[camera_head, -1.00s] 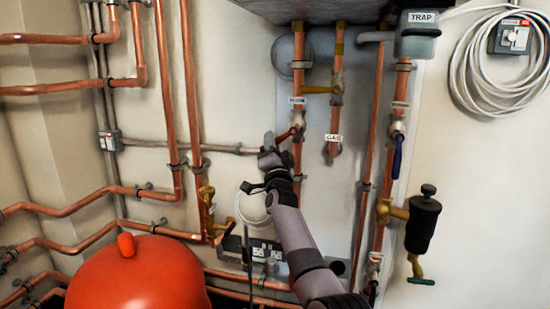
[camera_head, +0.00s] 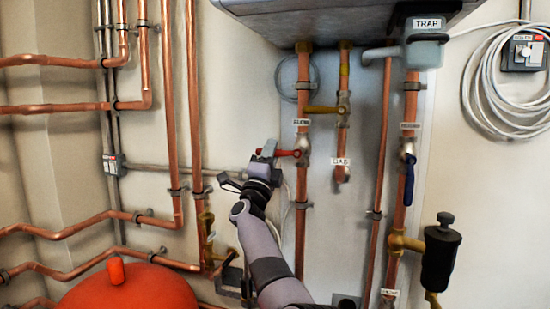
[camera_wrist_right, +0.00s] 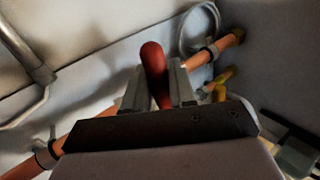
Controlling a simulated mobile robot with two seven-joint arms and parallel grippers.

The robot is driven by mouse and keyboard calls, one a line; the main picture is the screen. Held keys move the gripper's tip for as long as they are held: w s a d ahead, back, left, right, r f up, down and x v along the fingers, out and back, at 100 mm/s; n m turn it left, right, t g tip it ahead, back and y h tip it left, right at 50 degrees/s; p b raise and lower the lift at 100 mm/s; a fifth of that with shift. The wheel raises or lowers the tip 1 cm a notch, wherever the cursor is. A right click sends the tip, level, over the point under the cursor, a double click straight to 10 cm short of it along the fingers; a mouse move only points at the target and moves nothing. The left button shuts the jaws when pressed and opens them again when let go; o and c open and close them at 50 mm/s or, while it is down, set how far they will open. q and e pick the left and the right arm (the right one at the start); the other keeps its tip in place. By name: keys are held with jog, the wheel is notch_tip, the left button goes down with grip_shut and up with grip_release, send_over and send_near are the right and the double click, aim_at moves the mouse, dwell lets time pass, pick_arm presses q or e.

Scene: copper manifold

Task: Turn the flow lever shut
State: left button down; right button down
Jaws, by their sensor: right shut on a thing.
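The red lever (camera_head: 288,153) sticks out to the left, roughly level, from a valve (camera_head: 303,150) on a vertical copper pipe under the boiler casing. My right gripper (camera_head: 269,150) is shut on the lever's outer end. In the right wrist view the red handle (camera_wrist_right: 153,62) lies between the two grey fingers (camera_wrist_right: 158,88), its rounded end showing beyond them. The pipe's small white label (camera_head: 301,122) is too blurred to read surely. My left gripper is not in view.
A pipe with a yellow fitting (camera_head: 343,108) stands just right of the lever's pipe. Further right are a blue lever (camera_head: 409,178), the trap (camera_head: 426,48) and a black cylinder (camera_head: 440,255). An orange-red vessel (camera_head: 130,290) is at lower left.

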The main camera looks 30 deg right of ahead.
jog(key=shift+r+m, duration=0.3)
jog(key=shift+r, duration=0.05)
jog(key=c, duration=1.1)
grip_release()
jog(key=shift+f, duration=0.1)
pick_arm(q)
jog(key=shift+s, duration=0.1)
pick_arm(e)
jog(key=shift+s+a+f, duration=0.2)
jog(key=shift+a+f, duration=0.15)
jog(key=shift+a, duration=0.05)
pick_arm(q)
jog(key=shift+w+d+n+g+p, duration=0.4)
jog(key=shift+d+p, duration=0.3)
jog(key=shift+p, duration=0.35)
pick_arm(e)
jog(key=v, duration=0.6)
